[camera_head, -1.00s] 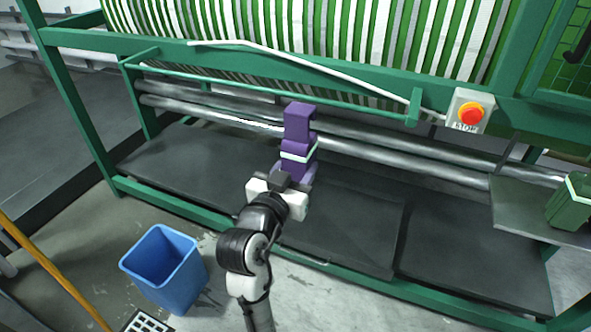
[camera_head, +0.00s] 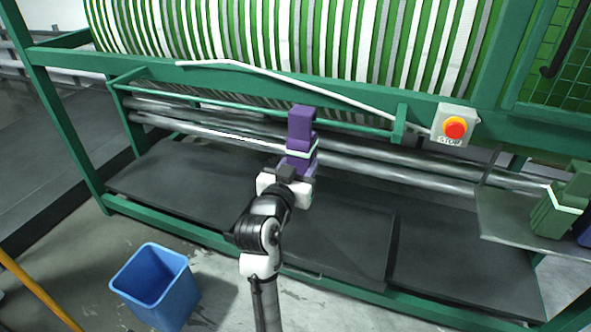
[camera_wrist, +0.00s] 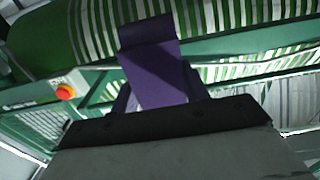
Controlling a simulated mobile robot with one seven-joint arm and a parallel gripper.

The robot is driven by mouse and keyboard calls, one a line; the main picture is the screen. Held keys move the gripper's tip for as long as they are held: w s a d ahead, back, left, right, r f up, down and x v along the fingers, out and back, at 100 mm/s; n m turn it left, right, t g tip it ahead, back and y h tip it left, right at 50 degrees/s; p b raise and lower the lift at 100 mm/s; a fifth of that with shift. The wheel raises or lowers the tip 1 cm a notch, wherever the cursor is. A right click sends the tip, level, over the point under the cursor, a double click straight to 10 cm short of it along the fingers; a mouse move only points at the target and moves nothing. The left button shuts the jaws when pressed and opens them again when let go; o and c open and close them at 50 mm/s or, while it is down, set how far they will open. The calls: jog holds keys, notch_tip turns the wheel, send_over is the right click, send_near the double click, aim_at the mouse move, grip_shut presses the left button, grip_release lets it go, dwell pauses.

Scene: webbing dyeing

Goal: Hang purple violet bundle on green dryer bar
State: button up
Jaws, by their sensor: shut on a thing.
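The purple violet bundle (camera_head: 300,126) is a folded strap with a pale band round its lower part. It stands upright in my gripper (camera_head: 289,176), in front of the dryer. In the wrist view the bundle (camera_wrist: 156,72) rises beyond the dark gripper body, and the fingers flank its lower part. My gripper is shut on it. The green dryer bar (camera_head: 240,102) runs across the front of the machine. In the head view the bundle's upper part overlaps the bar. I cannot tell whether they touch.
A red stop button (camera_head: 455,128) sits right of the bar's end. Metal rollers (camera_head: 400,174) lie below the bar, above dark trays (camera_head: 330,228). A green bundle (camera_head: 556,212) rests on a side shelf (camera_head: 505,215) at right. A blue bin (camera_head: 155,285) stands on the floor.

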jog(key=w+d+f+b, duration=0.1)
jog(key=w+f, duration=0.1)
jog(key=w, duration=0.3)
jog(key=shift+w+d+f+b, duration=0.25)
jog(key=shift+d+f+b, duration=0.05)
jog(key=shift+d+f, duration=0.05)
dwell(0.3)
dwell(0.3)
jog(key=o, duration=1.2)
jog(key=shift+c, duration=0.2)
jog(key=shift+f, duration=0.1)
